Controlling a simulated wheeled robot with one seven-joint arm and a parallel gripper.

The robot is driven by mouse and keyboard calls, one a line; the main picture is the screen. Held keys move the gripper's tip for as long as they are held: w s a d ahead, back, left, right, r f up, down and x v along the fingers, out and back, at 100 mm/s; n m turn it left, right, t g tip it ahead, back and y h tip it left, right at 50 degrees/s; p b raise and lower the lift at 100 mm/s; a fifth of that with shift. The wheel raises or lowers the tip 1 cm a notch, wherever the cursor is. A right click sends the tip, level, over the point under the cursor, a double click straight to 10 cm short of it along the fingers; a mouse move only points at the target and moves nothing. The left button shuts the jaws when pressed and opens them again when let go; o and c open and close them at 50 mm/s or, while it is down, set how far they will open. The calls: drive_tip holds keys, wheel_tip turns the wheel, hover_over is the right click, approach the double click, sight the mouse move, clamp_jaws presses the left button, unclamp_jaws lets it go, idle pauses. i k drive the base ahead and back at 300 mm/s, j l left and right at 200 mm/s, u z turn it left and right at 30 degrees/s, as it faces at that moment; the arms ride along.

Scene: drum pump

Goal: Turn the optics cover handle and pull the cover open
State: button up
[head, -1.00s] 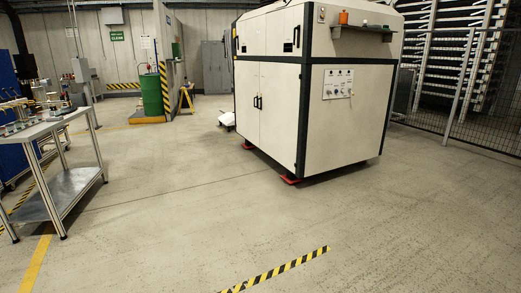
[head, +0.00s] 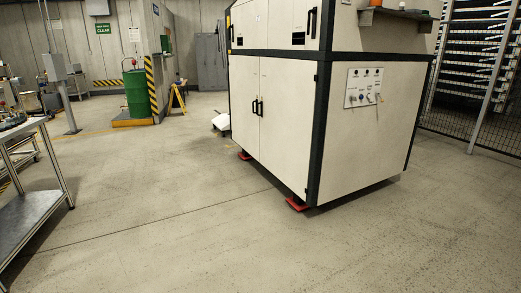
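A large cream machine cabinet with black edge frames (head: 318,135) stands right of centre in the head view. Its upper front has cover panels (head: 272,22), cut off by the top of the picture. A dark vertical handle (head: 311,22) is on the right upper panel, and another dark handle (head: 231,34) is at the left edge. The upper panels look closed. Two lower doors (head: 285,130) are shut, with a pair of black handles (head: 257,108) at their middle seam. I cannot tell which handle belongs to the optics cover. My gripper is not in view.
A metal workbench (head: 30,215) stands at the left. A control panel (head: 364,87) is on the cabinet's right side. Red feet (head: 297,203) stick out slightly below. A green drum (head: 139,93) and yellow stand (head: 178,98) are behind. The floor in front is clear.

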sight(288, 20)
drive_tip(key=i, duration=1.95)
drive_tip(key=i+z, duration=0.1)
drive_tip(key=i, duration=0.5)
drive_tip(key=i+j+z, duration=0.1)
drive_tip(key=i, duration=0.5)
drive_tip(key=i+j+z, duration=0.1)
drive_tip(key=i, duration=0.45)
